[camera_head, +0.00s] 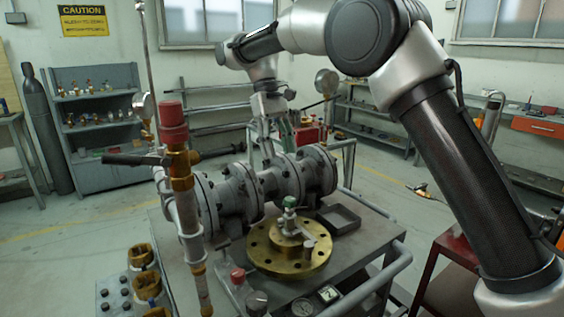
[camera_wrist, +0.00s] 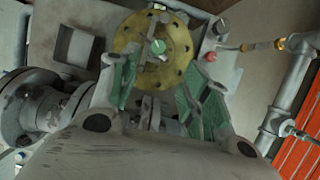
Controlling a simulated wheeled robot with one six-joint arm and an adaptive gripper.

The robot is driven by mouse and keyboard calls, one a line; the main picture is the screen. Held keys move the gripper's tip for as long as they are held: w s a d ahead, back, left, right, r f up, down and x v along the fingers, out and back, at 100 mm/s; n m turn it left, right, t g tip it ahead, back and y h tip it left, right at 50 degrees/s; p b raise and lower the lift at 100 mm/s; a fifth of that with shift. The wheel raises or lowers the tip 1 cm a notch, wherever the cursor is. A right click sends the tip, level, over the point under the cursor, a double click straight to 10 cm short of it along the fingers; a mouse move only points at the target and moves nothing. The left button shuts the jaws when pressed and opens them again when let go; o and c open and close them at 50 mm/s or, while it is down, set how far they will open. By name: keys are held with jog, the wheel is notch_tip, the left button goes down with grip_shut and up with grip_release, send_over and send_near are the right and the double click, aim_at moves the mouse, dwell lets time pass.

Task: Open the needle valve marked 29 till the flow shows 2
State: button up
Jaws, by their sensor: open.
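A small valve with a green knob (camera_head: 290,202) stands on a round brass flange (camera_head: 262,254) on the cart top. The knob also shows in the wrist view (camera_wrist: 158,46), beyond the gap between my fingers. A red knob (camera_head: 238,275) sits at the flange's near left; it also shows in the wrist view (camera_wrist: 210,57). I cannot read a 29 on either. A small round dial (camera_head: 303,307) and a square-framed one (camera_head: 329,293) are at the near edge; their readings are too small to tell. My gripper (camera_head: 266,152) is open and empty, above and behind the flange, apart from the knobs.
A grey flanged pipe (camera_head: 240,190) runs behind the brass flange. A tall pipe with a red cap (camera_head: 173,120) and black lever stands at left. An empty dark tray (camera_head: 339,219) lies right of the flange. A grey rail (camera_head: 375,281) borders the cart's right side.

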notch_tip(320, 180, up, 5)
send_over(290, 199)
jog(key=a, duration=0.1)
jog(key=s+d+t+y, duration=0.1)
jog(key=s+d+t, duration=0.1)
jog(key=s+d, duration=0.1)
notch_tip(290, 199, down, 8)
jog(key=s+d+t+y, duration=0.2)
jog(key=s+d+t, duration=0.1)
jog(key=w+a+f, duration=0.1)
jog(key=w+f, duration=0.1)
jog(key=f, duration=0.1)
jog(key=w+a+f+t+y, duration=0.1)
jog(key=a+f, duration=0.1)
jog(key=f, duration=0.1)
jog(key=w+a+f+t+y, duration=0.1)
jog(key=w+f, duration=0.1)
jog(key=f, duration=0.1)
jog(key=shift+w+a, duration=0.3)
jog(key=shift+a, duration=0.05)
jog(key=c, duration=1)
